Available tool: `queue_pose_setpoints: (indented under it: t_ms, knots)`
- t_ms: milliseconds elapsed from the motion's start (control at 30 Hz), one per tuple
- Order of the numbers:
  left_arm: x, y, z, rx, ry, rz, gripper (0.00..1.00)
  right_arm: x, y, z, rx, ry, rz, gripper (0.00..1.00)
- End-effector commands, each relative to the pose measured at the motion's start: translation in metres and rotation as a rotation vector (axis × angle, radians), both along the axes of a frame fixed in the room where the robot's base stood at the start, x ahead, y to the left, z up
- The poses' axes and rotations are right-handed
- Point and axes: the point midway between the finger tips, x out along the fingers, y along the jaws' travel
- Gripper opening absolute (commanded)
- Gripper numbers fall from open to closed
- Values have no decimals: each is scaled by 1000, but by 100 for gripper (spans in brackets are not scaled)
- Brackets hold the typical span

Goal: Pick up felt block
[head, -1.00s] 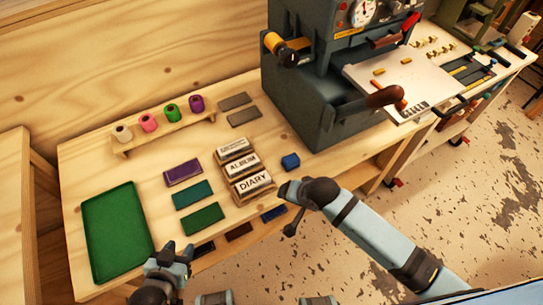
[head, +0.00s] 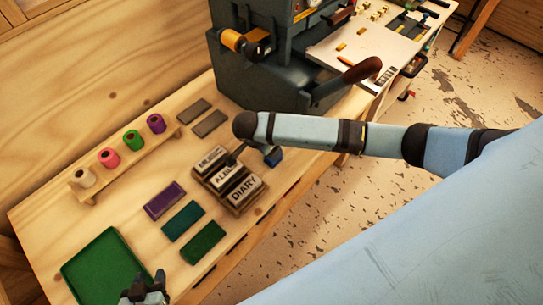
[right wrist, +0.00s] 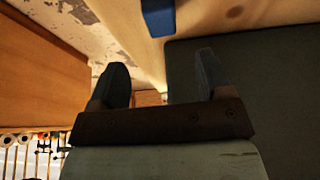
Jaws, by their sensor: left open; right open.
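A small blue block (head: 272,157), apparently the felt block, sits on the wooden bench just right of the lettered stamp blocks. My right forearm passes just above it and partly hides it. In the right wrist view, a blue block (right wrist: 158,16) shows at the top edge, beyond the fingertips. My right gripper (right wrist: 161,62) is open with nothing between its fingers; its fingers are hard to make out in the head view. My left gripper (head: 146,290) is open and empty at the bottom edge, by the green tray (head: 104,268).
The lettered blocks (head: 230,180) stand close left of the blue block. The dark press (head: 275,75) rises behind it. Purple, teal and green pads (head: 204,242) lie nearer. A rack of coloured rolls (head: 133,140) stands at the back left.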

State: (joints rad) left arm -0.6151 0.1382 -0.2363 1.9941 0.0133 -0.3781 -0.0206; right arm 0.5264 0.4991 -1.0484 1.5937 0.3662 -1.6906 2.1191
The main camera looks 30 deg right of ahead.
Motion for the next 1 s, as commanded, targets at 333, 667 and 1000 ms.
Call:
queue_pose_setpoints:
  t_ms: [333, 667, 1000]
  knots:
    - [0, 0, 0, 0, 0, 0, 43, 6, -15, -39, 1, -1, 2, 72]
    - [0, 1, 3, 2, -1, 1, 43, 10, -29, -80, 0, -1, 1, 72]
    - [1, 1, 3, 2, -2, 1, 43, 11, -31, -87, 2, -2, 2, 70]
